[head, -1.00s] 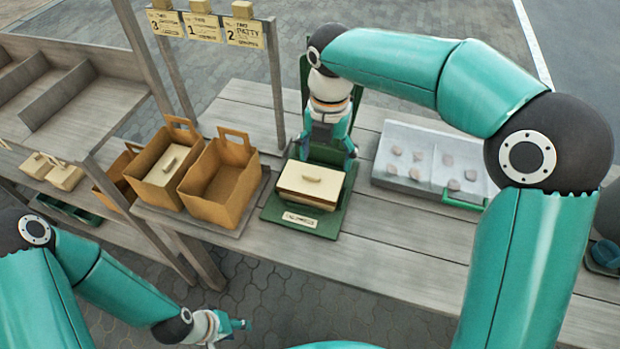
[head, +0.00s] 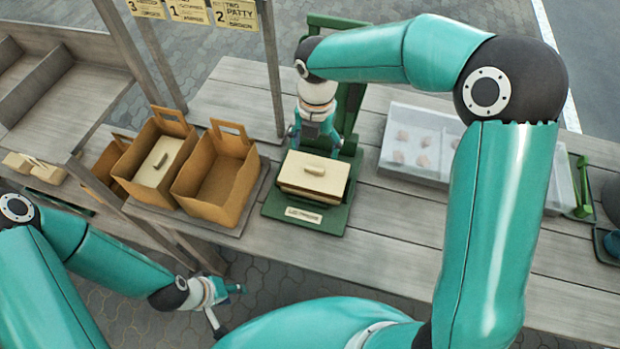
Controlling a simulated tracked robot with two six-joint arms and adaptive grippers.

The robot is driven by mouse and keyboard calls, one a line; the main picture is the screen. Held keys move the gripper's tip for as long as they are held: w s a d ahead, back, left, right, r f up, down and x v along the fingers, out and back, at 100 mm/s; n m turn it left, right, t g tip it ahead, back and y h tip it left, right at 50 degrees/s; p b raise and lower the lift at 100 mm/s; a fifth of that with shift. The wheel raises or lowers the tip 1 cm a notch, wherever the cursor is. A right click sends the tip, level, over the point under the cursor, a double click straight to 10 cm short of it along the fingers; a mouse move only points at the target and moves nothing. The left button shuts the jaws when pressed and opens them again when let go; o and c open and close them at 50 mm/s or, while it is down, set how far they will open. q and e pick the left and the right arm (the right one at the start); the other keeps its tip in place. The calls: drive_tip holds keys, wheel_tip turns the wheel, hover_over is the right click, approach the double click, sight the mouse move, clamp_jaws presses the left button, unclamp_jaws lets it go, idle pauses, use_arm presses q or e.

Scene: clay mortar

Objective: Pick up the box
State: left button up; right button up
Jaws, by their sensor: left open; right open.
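A cream box (head: 314,177) with a small handle on its lid sits on a green stand (head: 269,207) with a label at its front, on the wooden counter. My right gripper (head: 316,146) is open at the box's back edge, its fingers spread and pointing down. I cannot tell whether they touch the box. My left gripper (head: 229,309) is open and empty, low in front of the counter and well away from the box.
An empty brown bag (head: 214,185) stands left of the stand. Another bag (head: 137,171) beside it holds a similar cream box (head: 163,161). A clear-lidded tray (head: 410,146) lies to the right. A green frame (head: 347,107) rises behind the box. The counter's right front is clear.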

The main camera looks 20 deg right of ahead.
sight(314, 167)
drive_tip(key=shift+a+f+p, duration=0.1)
drive_tip(key=shift+f+p, duration=0.5)
drive_tip(key=shift+f, duration=3.3)
drive_tip(key=c, duration=1.4)
clamp_jaws()
drive_tip(key=shift+r, duration=0.2)
